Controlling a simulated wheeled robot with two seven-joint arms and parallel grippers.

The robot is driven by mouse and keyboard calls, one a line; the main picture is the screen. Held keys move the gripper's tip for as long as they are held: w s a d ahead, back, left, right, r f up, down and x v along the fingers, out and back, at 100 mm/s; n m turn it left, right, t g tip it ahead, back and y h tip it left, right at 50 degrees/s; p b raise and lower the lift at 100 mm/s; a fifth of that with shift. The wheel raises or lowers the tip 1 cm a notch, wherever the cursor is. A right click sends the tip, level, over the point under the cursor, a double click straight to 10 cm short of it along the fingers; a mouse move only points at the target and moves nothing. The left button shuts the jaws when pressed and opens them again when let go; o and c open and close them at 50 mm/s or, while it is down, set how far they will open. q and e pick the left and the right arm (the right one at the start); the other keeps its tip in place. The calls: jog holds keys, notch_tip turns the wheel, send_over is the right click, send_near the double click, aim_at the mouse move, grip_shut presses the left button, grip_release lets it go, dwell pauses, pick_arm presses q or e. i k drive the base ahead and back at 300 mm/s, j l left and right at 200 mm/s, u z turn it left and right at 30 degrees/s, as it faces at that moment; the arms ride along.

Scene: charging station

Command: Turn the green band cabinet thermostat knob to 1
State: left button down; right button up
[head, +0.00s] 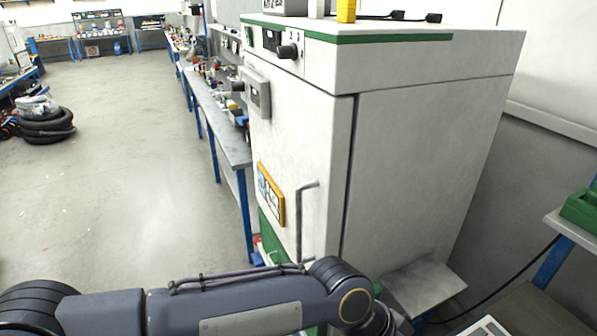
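A white cabinet (420,150) with a green band (350,38) along its top edge stands in the middle of the head view, seen at an angle. A black round knob (287,51) sticks out of its upper front panel, beside a dark display (270,40). The panel is seen steeply from the side, so the knob's marks and setting cannot be read. My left arm crosses the bottom of the view, below the cabinet's door handle and well away from the knob. Its gripper is out of the picture. My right gripper is also not in view.
A grey box (258,93) with a dark knob sits on the cabinet door, above a vertical handle (305,220). Items including a yellow block (346,11) stand on top. A cluttered workbench (222,125) runs behind. Open floor (120,170) lies to the left.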

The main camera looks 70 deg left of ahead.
aim_at(290, 51)
jog(key=k+j+u, duration=0.3)
jog(key=u, duration=0.15)
jog(key=k+j+u, duration=0.5)
jog(key=k+j, duration=0.15)
jog(key=j, duration=0.2)
jog(key=k+j, duration=0.15)
jog(key=j, duration=0.2)
jog(key=k+j+u, duration=0.1)
jog(key=j, duration=0.3)
